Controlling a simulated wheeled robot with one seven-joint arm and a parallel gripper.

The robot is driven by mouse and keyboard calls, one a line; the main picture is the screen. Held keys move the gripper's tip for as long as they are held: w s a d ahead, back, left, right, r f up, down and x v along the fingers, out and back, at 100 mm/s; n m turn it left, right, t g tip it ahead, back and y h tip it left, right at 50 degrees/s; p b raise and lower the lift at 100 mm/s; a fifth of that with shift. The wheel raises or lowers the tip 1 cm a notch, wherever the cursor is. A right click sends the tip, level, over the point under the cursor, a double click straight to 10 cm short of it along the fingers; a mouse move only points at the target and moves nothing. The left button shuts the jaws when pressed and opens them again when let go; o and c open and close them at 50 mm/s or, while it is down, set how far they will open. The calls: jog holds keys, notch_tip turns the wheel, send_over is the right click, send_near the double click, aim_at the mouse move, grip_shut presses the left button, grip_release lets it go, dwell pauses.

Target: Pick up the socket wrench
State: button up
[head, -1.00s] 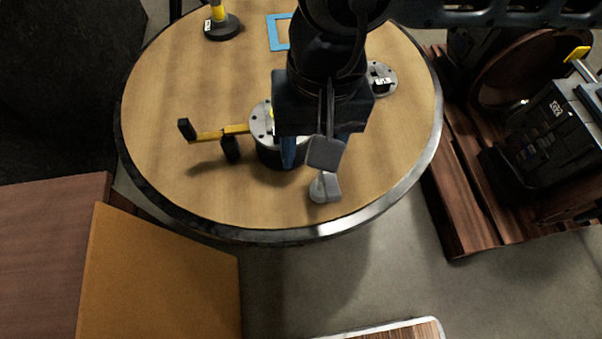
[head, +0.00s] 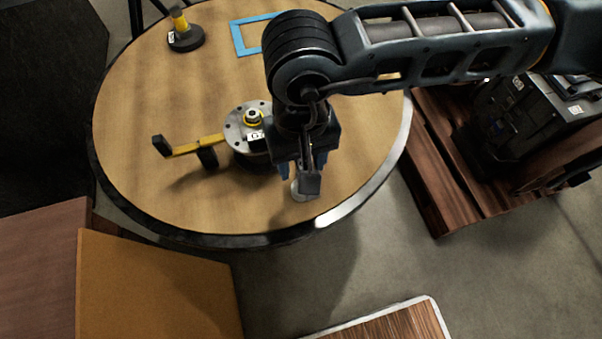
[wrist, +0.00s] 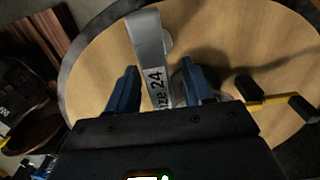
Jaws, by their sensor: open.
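The socket wrench, a grey tool with a flat shank marked "Size: 24", shows in the wrist view (wrist: 148,42) between my fingers. In the head view its grey end (head: 310,185) shows below my gripper, near the round table's front edge. My gripper (head: 303,172) points down over it with blue fingers. In the wrist view my gripper (wrist: 161,72) is open, one finger on each side of the shank. I cannot tell whether either finger touches it. My wrist hides part of the wrench in the head view.
A round metal-topped part (head: 238,128) stands close left of my gripper, with a yellow bar (head: 195,147) and black grips reaching left. A yellow-black tool (head: 184,36) and a blue frame (head: 240,40) are farther back on the table (head: 150,90). The table's front left is clear.

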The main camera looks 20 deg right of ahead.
grip_shut()
dwell(0.4)
